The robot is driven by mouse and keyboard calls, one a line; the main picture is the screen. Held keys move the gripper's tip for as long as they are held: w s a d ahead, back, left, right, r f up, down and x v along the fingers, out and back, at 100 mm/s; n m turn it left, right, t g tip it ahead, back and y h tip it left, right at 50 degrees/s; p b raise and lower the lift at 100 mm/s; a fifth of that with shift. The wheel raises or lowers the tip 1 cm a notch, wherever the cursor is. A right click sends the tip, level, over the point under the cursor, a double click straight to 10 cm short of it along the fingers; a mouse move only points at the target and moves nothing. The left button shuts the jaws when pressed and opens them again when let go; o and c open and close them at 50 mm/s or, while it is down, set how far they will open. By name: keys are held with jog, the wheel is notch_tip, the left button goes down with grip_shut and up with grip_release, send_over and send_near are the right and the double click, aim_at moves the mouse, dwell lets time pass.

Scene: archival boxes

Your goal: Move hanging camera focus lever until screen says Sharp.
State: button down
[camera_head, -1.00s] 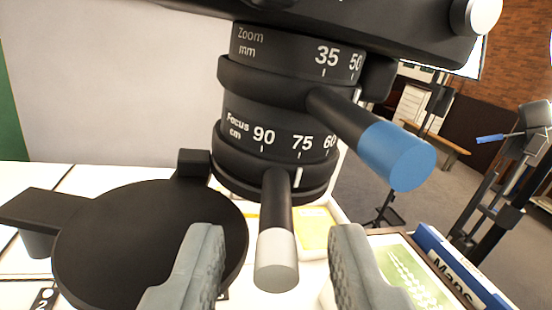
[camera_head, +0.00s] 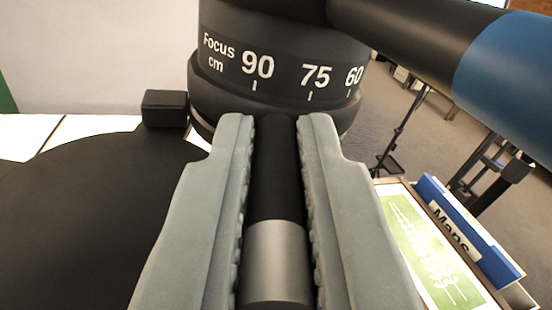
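The focus lever (camera_head: 277,190) is a dark rod with a silver end, projecting toward me from the lower ring of the hanging camera's lens (camera_head: 285,65). The focus scale on the lens shows 90, 75 and 60 cm. The lever's base lies below the gap between 90 and 75. My gripper (camera_head: 276,125) is shut on the lever, one grey ridged finger along each side, tips close under the focus ring. The ring's white index mark is hidden. The blue-ended zoom lever (camera_head: 500,80) sticks out at the upper right, apart from my fingers. No screen is in view.
A round black plate (camera_head: 80,225) fills the lower left, with a small black block (camera_head: 165,108) beside the lens. A blue Maps box (camera_head: 465,240) and a green picture (camera_head: 430,255) lie at the lower right. Open floor shows beyond.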

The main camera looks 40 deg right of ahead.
jog(key=shift+s+d+n+t+y, duration=0.15)
jog(key=shift+d+n+t+y, duration=0.2)
jog(key=shift+n+y, duration=0.25)
jog(key=shift+s+d+n+t+y, duration=0.15)
jog(key=shift+d+n+t+y, duration=0.2)
jog(key=shift+y, duration=0.35)
jog(key=shift+s+d+n+t+y, duration=0.15)
jog(key=shift+d+n+y, duration=0.25)
jog(key=shift+n+y, duration=0.45)
jog(key=shift+d+n+t+y, duration=0.1)
jog(key=shift+d+n+y, duration=0.35)
jog(key=shift+y, duration=0.75)
jog(key=shift+s+d+n+t+y, duration=0.15)
jog(key=shift+d+n+y, duration=0.2)
jog(key=shift+n+y, duration=0.5)
jog(key=shift+w, duration=0.1)
jog(key=c, duration=1.5)
grip_release()
jog(key=shift+o, duration=0.2)
jog(key=s, duration=1.7)
jog(key=shift+s+d, duration=0.2)
jog(key=shift+d, duration=0.05)
